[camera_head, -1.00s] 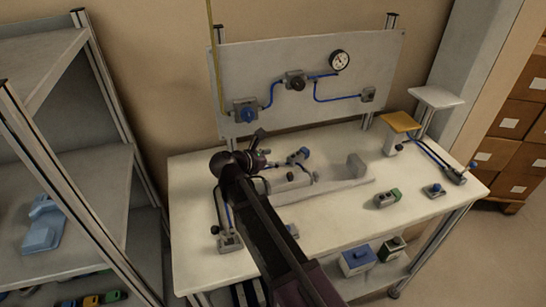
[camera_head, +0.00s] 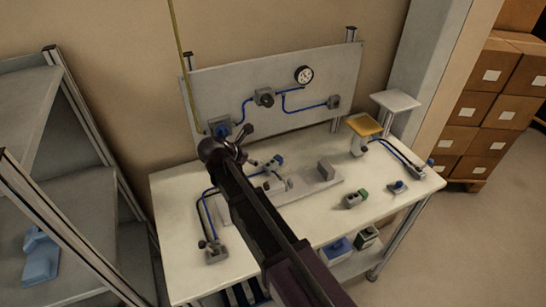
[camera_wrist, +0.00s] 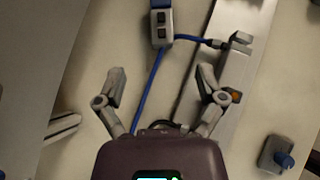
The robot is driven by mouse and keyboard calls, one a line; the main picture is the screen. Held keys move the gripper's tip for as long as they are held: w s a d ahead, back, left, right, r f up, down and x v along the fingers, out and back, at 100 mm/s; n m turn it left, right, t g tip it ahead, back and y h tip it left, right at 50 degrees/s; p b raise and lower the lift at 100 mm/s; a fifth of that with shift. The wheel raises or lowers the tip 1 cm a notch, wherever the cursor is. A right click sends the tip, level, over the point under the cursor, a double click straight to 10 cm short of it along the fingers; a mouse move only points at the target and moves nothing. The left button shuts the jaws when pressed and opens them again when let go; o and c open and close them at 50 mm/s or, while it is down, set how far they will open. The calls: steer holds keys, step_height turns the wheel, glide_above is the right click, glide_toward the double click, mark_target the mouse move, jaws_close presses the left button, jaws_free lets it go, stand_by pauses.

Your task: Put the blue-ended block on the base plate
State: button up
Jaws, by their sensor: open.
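In the wrist view, a small grey block with a blue end (camera_wrist: 277,155) lies on the table at lower right, apart from my gripper. The long grey base plate (camera_head: 300,188) lies mid-table and also shows in the wrist view (camera_wrist: 226,85), right of my gripper. My gripper (camera_wrist: 160,78) is open and empty, above the table; it also shows in the head view (camera_head: 242,145), behind the plate's left end. Another small grey fitting with a blue knob (camera_head: 397,187) stands toward the table's right side.
A green-ended grey block (camera_head: 355,198) lies right of the plate. An upright panel (camera_head: 290,95) with a gauge (camera_head: 304,75) backs the table. A yellow-topped stand (camera_head: 364,125) is at back right.

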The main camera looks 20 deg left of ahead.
mark_target(272, 162)
steer(key=shift+r, duration=0.2)
steer(key=shift+w, duration=0.1)
steer(key=b+x, duration=0.5)
steer(key=x, duration=0.2)
steer(key=shift+f, duration=0.25)
steer(key=shift+w+d+f+b, duration=0.1)
steer(key=shift+w+f+b, duration=0.3)
stand_by(0.3)
steer(key=shift+b+x, duration=1.75)
steer(key=shift+x, duration=0.85)
steer(key=shift+d, duration=0.15)
steer(key=shift+r, duration=0.1)
jaws_close()
